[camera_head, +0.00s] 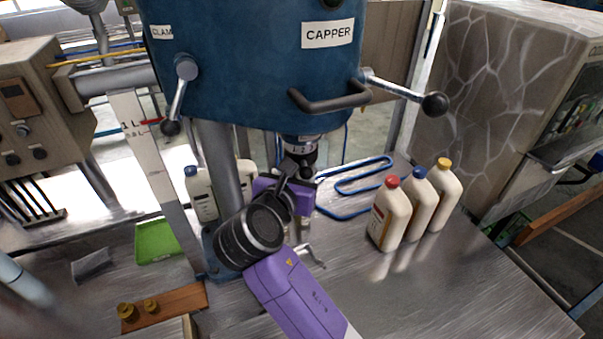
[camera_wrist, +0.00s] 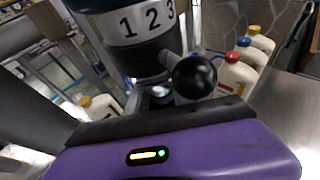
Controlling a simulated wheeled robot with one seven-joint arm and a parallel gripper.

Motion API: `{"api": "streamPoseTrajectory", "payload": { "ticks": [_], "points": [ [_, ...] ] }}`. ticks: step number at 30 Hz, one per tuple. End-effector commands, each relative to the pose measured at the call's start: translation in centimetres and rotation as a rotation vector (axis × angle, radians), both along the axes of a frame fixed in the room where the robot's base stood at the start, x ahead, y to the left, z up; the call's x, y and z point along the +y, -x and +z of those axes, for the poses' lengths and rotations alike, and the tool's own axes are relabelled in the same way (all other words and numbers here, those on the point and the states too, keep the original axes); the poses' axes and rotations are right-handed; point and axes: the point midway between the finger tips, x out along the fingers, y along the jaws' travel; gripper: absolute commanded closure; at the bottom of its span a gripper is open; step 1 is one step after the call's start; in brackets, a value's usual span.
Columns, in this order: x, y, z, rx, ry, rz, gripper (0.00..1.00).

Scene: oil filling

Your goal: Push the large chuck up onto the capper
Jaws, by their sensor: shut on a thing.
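The blue capper (camera_head: 255,75) hangs over the steel bench. Below its head is a dark collar with a white number band (camera_head: 301,147), which also shows large at the top of the wrist view (camera_wrist: 140,25). A lever with a black ball knob (camera_wrist: 194,76) sticks out from the collar toward the wrist camera. My gripper (camera_head: 298,178) is directly under the collar, shut on the large chuck. The chuck is mostly hidden by my gripper and wrist, and a small bright metal part (camera_wrist: 160,91) shows between. I cannot tell whether chuck and collar touch.
Bottles with red (camera_head: 390,215), blue (camera_head: 421,200) and yellow (camera_head: 445,190) caps stand to the right. Further bottles (camera_head: 202,195) stand behind the grey column (camera_head: 220,160). A green tray (camera_head: 158,240) lies left. Capper handles (camera_head: 330,98) stick out above my wrist.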

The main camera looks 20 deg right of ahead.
Motion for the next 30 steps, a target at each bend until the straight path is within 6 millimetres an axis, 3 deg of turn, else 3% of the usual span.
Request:
{"api": "streamPoseTrajectory", "payload": {
  "ticks": [3, 4, 7, 8, 20, 30],
  "points": [
    [0.0, 0.0, -0.2, 0.004, -0.001, 0.001, 1.0],
    [0.0, 0.0, -0.2, 0.004, -0.001, 0.001, 0.68],
    [0.0, 0.0, -0.3, 0.005, 0.0, 0.0, 0.49],
    [0.0, 0.0, -0.3, 0.005, 0.0, 0.0, 0.47],
    [0.5, 0.5, -0.1, 0.004, 0.0, 0.003, 0.47],
    [3.8, 4.2, 1.7, 0.003, -0.001, 0.003, 0.47]
  ]
}}
